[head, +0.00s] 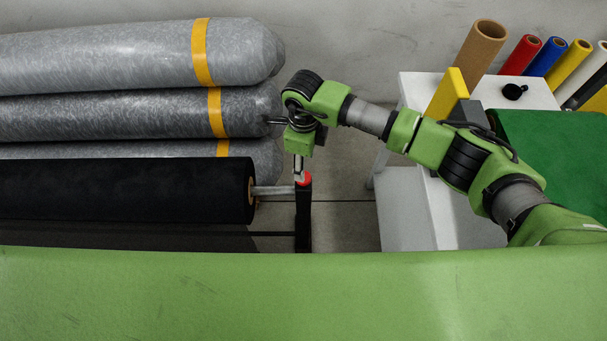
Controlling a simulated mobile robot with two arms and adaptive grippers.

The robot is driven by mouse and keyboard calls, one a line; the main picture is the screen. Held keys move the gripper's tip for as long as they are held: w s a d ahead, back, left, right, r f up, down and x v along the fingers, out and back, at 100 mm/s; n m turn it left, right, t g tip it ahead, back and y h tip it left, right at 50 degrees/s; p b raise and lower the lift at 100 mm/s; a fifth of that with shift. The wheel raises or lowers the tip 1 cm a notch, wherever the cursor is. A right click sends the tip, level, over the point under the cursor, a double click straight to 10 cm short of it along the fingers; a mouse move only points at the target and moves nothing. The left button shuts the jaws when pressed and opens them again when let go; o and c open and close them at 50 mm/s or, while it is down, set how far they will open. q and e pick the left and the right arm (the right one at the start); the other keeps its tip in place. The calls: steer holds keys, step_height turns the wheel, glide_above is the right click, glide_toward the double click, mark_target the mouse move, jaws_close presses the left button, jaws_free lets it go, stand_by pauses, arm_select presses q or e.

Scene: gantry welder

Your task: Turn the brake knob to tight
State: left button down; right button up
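The brake knob (305,180) is small and red, on top of a black upright post (303,220) at the end of the roll's shaft. My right arm comes in from the right, and my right gripper (299,174) points down at the knob. Its fingertips overlap the knob's left side in the picture; I cannot tell whether they touch it. The fingers show edge-on as one narrow strip, so their opening is hidden. No mark on the knob's setting is readable. My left gripper is not in view.
A black roll (125,190) on a metal shaft (272,190) lies left of the post. Grey rolls with yellow bands (110,110) are stacked behind it.

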step_height(320, 180, down, 9)
steer(key=shift+r+p, duration=0.15)
steer(key=shift+p, duration=0.3)
steer(key=c, duration=1.1)
